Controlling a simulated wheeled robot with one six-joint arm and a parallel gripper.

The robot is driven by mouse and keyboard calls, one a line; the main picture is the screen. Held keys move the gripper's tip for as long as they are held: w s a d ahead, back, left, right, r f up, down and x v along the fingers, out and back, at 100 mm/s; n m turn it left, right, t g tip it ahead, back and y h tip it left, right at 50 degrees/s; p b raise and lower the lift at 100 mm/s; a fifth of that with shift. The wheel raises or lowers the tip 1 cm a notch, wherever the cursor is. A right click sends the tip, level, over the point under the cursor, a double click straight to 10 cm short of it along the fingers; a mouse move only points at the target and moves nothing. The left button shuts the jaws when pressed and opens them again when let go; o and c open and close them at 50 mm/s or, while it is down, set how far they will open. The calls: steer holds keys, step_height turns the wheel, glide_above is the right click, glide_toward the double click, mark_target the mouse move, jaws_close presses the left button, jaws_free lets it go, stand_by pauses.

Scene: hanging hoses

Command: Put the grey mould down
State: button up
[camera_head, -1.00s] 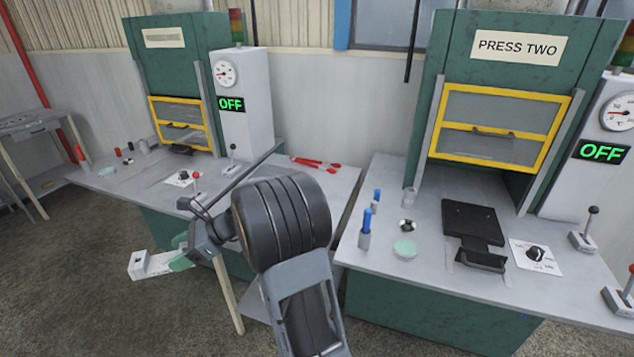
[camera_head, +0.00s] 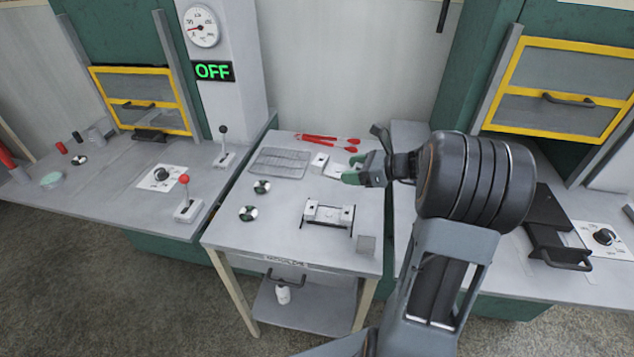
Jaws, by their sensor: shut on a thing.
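The grey mould (camera_head: 337,170) is a pale, flat piece with a small block at its left end. It shows to the left of my gripper (camera_head: 361,171), over the back right of the middle table (camera_head: 290,225). The green fingers are shut on its right part and hide some of it. I cannot tell whether the mould touches the table top or is held just above it.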

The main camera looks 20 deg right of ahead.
steer(key=s+d+f+m+t+h+b, duration=0.15)
steer(key=s+d, duration=0.25)
steer(key=d, duration=0.4)
glide_above(345, 193)
steer(key=s, duration=0.2)
steer(key=shift+m, duration=0.35)
steer(key=f, duration=0.7)
steer(key=shift+w+d+f+p, duration=0.15)
steer(key=shift+d+f+p, duration=0.15)
steer(key=shift+d+p, duration=0.1)
steer(key=shift+w+a+f, duration=0.35)
steer(key=shift+w+f, duration=0.25)
steer(key=shift+f, duration=0.2)
steer(key=shift+w+a+f, duration=0.1)
steer(key=shift+w+f, duration=0.1)
steer(key=shift+f, duration=1.45)
steer(key=shift+f, duration=0.1)
